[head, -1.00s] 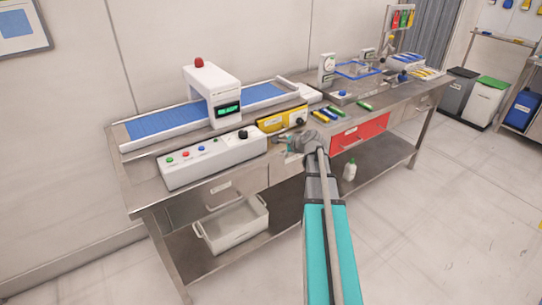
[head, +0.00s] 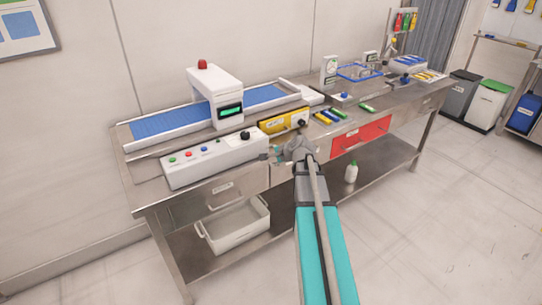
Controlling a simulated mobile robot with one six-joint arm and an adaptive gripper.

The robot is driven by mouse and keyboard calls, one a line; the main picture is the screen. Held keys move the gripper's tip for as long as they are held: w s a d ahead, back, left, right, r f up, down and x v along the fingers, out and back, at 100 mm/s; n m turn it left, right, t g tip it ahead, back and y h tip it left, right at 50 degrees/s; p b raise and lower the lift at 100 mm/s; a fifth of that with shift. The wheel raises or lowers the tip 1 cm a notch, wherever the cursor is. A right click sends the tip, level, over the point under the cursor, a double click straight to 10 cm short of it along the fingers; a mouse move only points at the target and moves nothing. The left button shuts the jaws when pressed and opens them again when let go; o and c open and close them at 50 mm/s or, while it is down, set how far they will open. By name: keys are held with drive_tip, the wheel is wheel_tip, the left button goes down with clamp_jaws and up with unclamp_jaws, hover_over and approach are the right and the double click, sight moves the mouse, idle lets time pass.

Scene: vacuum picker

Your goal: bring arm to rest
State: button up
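My arm, teal with grey joints, reaches from the bottom of the head view up to the front edge of the steel workbench (head: 160,199). Its far end is at the bench front, just right of the white control box (head: 215,158) and below the yellow box (head: 283,121). My gripper (head: 279,157) shows only as a small, partly hidden shape there. I cannot make out its fingers or whether it holds anything.
A blue-belted conveyor (head: 165,123) with a white arch (head: 217,96) stands at the back left. Several coloured sticks (head: 328,116) lie right of the yellow box. A red drawer front (head: 361,137) is right of my arm. A white bin (head: 236,228) and a bottle (head: 351,172) sit on the lower shelf.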

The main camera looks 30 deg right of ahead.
drive_tip(key=s+a+f+n+g+y+p, duration=0.1)
drive_tip(key=s+a+n+g, duration=0.2)
drive_tip(key=a, duration=0.4)
drive_tip(key=s+a+f+n+g+p, duration=0.1)
drive_tip(key=s+a+n+g, duration=0.15)
drive_tip(key=a+n, duration=0.4)
drive_tip(key=s+a+n+g+h+p, duration=0.3)
drive_tip(key=s+a+n+g, duration=0.2)
drive_tip(key=s+a+n, duration=0.3)
drive_tip(key=s+a, duration=0.4)
drive_tip(key=s, duration=0.1)
drive_tip(key=shift+s+a+f, duration=0.2)
drive_tip(key=shift+s+f, duration=0.05)
drive_tip(key=shift+s, duration=0.1)
